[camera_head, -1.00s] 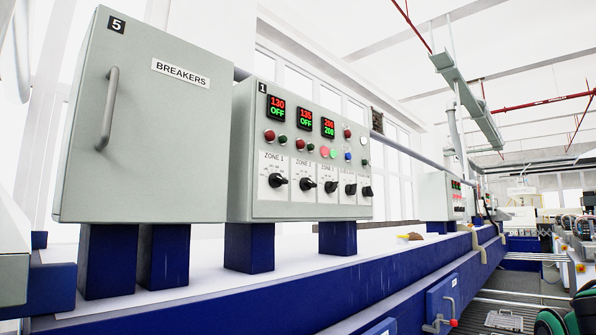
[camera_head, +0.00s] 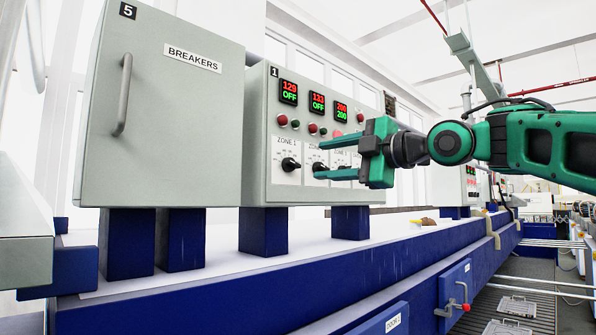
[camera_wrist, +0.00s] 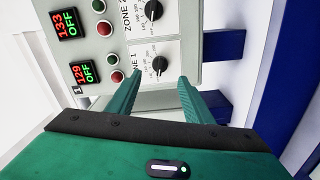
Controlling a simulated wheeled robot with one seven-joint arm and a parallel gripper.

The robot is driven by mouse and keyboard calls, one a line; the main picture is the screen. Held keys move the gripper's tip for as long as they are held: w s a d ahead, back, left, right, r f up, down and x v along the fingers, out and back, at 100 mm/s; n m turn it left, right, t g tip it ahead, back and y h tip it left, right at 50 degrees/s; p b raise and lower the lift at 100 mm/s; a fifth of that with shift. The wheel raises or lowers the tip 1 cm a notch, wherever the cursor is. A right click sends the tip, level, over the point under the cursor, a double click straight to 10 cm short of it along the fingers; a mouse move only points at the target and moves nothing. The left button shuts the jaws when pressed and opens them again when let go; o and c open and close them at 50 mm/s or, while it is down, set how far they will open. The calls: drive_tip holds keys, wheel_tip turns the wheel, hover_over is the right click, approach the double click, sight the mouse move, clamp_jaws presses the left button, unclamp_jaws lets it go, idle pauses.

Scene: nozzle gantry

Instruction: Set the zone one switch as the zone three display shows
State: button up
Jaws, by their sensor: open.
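The zone 1 switch (camera_head: 291,164) is a black rotary knob on a white plate, lowest left on control box 1. In the wrist view the same knob (camera_wrist: 160,64) lies just beyond and between my fingertips, apart from them. Its exact setting is too small to read. The zone three display (camera_head: 340,112) shows red 200 over green 200. The zone one display (camera_head: 289,92) shows 129 over OFF, as it does in the wrist view (camera_wrist: 84,73). My gripper (camera_head: 317,161) is open and empty before the panel, its green fingers partly hiding the other knobs.
The zone 2 knob (camera_wrist: 153,10) sits beside the zone 1 knob, with the zone two display (camera_head: 317,102) reading 133 over OFF. Red and green buttons lie between displays and knobs. The grey breaker cabinet (camera_head: 165,140) with its handle stands to the left on the blue bench.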

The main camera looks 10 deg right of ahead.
sight(297, 165)
drive_tip(key=x, duration=0.9)
drive_tip(key=shift+w+a, duration=0.25)
drive_tip(key=shift+c, duration=0.4)
drive_tip(key=shift+f, duration=0.1)
drive_tip(key=c, duration=0.9)
